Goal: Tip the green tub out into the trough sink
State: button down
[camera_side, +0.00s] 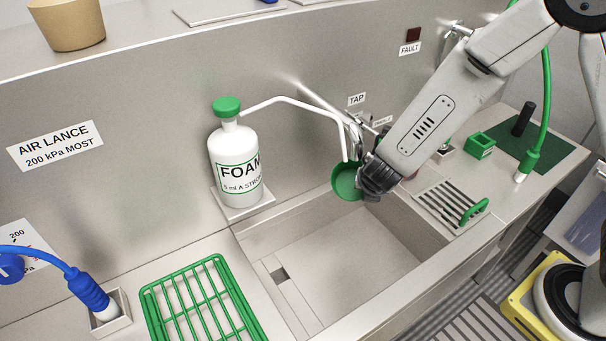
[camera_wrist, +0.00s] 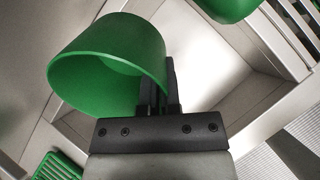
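The green tub (camera_side: 347,183) hangs over the back right part of the trough sink (camera_side: 330,262) in the side view. It is tilted, with its open mouth turned towards the left and the camera. My gripper (camera_side: 364,183) holds it at its right side. In the wrist view the tub (camera_wrist: 105,55) fills the upper left, mouth towards the lower left. The dark fingers of my gripper (camera_wrist: 163,90) are close together at its wall. No contents show in the tub. The sink floor looks bare, with a small dark square drain at its left.
A FOAM bottle (camera_side: 236,160) with a green cap stands behind the sink, left of the tub. A green rack (camera_side: 205,305) lies front left. A slotted drainer (camera_side: 452,203) with a green handle is right of the sink.

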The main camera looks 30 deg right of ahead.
notch_tip(320, 180, up, 13)
jog(key=w+d+g+y, duration=0.1)
jog(key=shift+w+d+r+g, duration=0.2)
jog(key=shift+w+d+g, duration=0.05)
jog(key=shift+g, duration=0.05)
dwell(1.0)
jog(key=shift+y, duration=0.3)
jog(key=w+d+r+g+y, duration=0.2)
jog(key=g+y, duration=0.1)
jog(key=shift+w+d+g+p, duration=0.3)
jog(key=shift+w+d, duration=0.05)
dwell(0.6)
jog(key=shift+y, duration=0.3)
dwell(0.9)
